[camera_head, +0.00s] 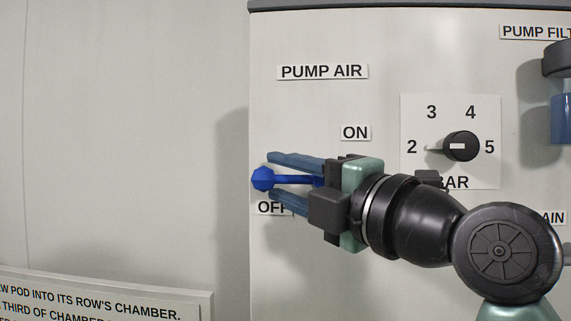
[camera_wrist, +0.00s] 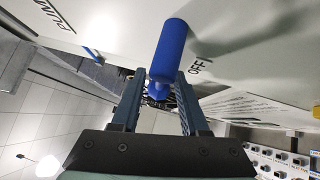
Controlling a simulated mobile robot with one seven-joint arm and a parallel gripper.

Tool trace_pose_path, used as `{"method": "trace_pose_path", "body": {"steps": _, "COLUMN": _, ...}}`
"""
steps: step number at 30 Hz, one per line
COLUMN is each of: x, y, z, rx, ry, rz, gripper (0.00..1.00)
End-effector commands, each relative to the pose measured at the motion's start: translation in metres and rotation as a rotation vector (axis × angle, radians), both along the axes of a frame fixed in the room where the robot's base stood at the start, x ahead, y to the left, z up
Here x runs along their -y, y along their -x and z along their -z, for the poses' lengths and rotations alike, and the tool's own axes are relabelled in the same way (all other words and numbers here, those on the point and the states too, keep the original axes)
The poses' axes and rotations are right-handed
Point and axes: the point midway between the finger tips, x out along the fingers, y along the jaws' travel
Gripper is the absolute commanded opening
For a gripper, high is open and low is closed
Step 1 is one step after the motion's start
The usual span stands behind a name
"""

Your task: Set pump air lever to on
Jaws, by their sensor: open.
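The blue pump air lever (camera_head: 263,179) has a faceted knob at its left end and a stem running right, roughly level, between the ON label (camera_head: 355,133) above and the OFF label (camera_head: 271,208) below. My gripper (camera_head: 273,176) is open, one finger above the lever and one below, with the knob at the fingertips. In the wrist view the blue lever (camera_wrist: 169,50) lies between and beyond the two fingers (camera_wrist: 160,80). Contact with either finger cannot be told. The lever's base is hidden behind my gripper, and OFF is partly covered.
The PUMP AIR label (camera_head: 322,72) is above on the panel. A black BAR knob (camera_head: 461,146) is close to my wrist at right. A pump filter (camera_head: 560,100) juts out at the right edge. A sign (camera_head: 100,300) stands lower left. The wall left of the panel is clear.

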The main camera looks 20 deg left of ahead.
Motion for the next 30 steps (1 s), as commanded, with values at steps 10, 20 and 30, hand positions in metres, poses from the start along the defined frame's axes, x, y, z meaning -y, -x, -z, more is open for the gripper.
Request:
{"method": "trace_pose_path", "body": {"steps": 10, "x": -0.001, "y": -0.0008, "z": 0.0004, "rx": 0.0, "ry": 0.0, "rz": 0.001, "gripper": 0.32}}
{"method": "trace_pose_path", "body": {"steps": 20, "x": -0.002, "y": 0.0, "z": 0.0008, "rx": -0.001, "ry": 0.002, "rz": -0.003, "gripper": 0.0}}
{"method": "trace_pose_path", "body": {"steps": 30, "x": -0.0037, "y": 0.0011, "z": 0.0021, "rx": -0.003, "ry": 0.006, "rz": -0.008, "gripper": 0.0}}
